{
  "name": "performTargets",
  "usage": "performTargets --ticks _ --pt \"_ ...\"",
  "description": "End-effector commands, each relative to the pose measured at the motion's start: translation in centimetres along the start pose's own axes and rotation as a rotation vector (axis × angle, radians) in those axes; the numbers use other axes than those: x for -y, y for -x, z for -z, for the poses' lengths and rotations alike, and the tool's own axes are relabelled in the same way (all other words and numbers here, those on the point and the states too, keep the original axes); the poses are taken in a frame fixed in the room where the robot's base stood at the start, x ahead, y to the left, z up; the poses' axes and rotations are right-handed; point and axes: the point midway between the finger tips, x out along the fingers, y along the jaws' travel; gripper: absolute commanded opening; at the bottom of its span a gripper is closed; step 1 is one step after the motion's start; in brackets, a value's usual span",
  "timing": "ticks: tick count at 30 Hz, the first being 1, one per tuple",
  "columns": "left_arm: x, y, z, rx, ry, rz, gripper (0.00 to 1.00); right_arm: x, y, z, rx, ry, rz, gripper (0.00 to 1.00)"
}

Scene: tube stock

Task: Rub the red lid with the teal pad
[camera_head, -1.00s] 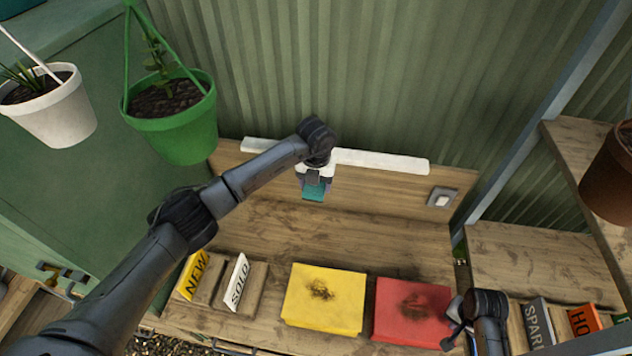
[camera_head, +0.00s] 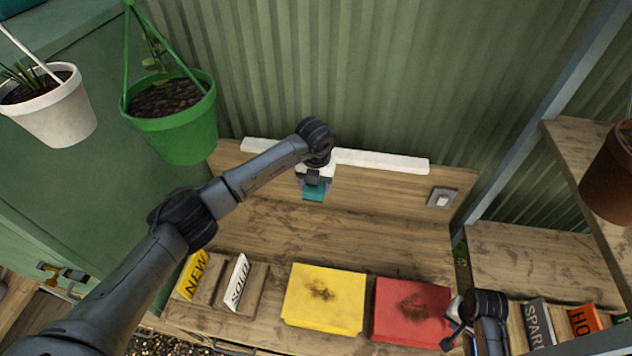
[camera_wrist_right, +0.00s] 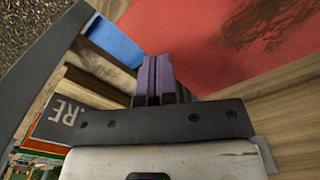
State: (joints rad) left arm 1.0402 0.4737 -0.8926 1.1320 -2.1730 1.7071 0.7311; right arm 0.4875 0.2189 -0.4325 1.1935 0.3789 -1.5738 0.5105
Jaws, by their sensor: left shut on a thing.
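The red lid (camera_head: 404,324) is on the wooden bench at the front right, with a dark smudge on its top. It also fills the upper right of the right wrist view (camera_wrist_right: 215,60). My left gripper (camera_head: 314,183) is shut on the teal pad (camera_head: 313,194) and holds it over the back of the bench, well behind and left of the red lid. My right gripper (camera_head: 455,328) is beside the red lid's right edge. In the right wrist view its purple fingers (camera_wrist_right: 153,80) are together, with nothing seen between them.
A yellow lid (camera_head: 325,299) with a dark smudge sits left of the red one. NEW (camera_head: 194,277) and SOLD (camera_head: 237,281) signs stand further left. More signs (camera_head: 583,321) stand at right. A green hanging pot (camera_head: 178,128) is at upper left. The bench behind the lids is clear.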

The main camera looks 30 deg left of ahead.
Motion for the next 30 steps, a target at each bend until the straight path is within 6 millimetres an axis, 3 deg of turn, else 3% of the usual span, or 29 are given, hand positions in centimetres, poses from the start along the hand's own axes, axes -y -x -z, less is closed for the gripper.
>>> performTargets --ticks 30 --pt "0.0 -0.7 0.0 0.0 0.0 0.0 0.42 0.0 -1.8 0.0 0.0 0.0 0.0 0.0"
